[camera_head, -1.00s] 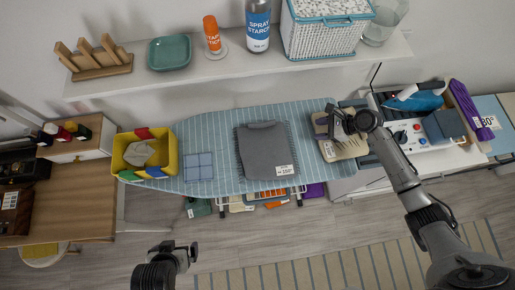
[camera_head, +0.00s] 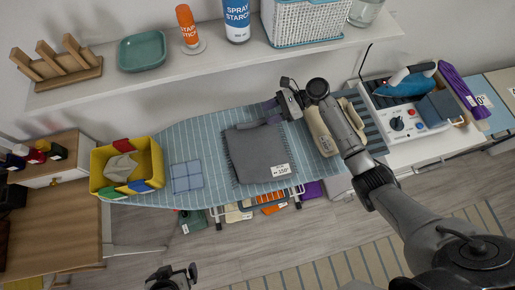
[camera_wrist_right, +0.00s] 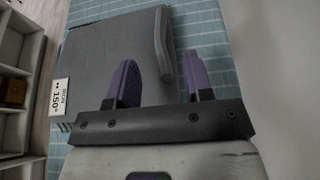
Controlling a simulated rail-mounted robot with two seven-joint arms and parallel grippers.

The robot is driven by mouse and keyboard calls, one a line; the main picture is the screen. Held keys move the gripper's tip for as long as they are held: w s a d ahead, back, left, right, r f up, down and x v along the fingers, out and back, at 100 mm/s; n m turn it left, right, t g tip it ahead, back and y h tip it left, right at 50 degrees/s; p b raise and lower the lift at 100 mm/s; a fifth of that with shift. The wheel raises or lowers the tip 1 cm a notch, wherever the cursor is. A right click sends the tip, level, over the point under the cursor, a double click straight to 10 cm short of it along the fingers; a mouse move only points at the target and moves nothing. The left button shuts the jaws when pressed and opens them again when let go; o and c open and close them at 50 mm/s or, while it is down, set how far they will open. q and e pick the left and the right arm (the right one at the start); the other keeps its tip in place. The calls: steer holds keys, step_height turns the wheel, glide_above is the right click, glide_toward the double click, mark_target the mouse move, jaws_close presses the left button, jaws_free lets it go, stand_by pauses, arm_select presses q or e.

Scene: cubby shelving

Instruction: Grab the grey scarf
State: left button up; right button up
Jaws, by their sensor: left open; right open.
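The grey scarf (camera_head: 257,157) lies folded flat on the blue striped ironing board (camera_head: 215,130), with fringed sides and a white tag reading 150°. It also shows in the right wrist view (camera_wrist_right: 110,55), with a raised rounded fold along its edge. My right gripper (camera_head: 271,112) is at the scarf's upper right corner. In the right wrist view my right gripper (camera_wrist_right: 160,82) is open, its purple fingers apart with the end of the fold between or just beyond them. I cannot tell whether they touch it. My left gripper (camera_head: 180,276) is open and empty at the bottom edge, away from the board.
A yellow bin (camera_head: 128,168) holding a grey cloth and a blue checked cloth (camera_head: 187,177) are left of the scarf. A beige folded item (camera_head: 322,128) lies under my right arm. The iron (camera_head: 406,82) stands right. A shelf (camera_head: 205,66) runs above the board.

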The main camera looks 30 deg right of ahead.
mark_target(253, 121)
steer(key=shift+f+x, duration=0.15)
steer(key=shift+x, duration=1.35)
steer(key=shift+f+x, duration=0.1)
steer(key=shift+x, duration=1.35)
steer(key=shift+d, duration=0.15)
jaws_close()
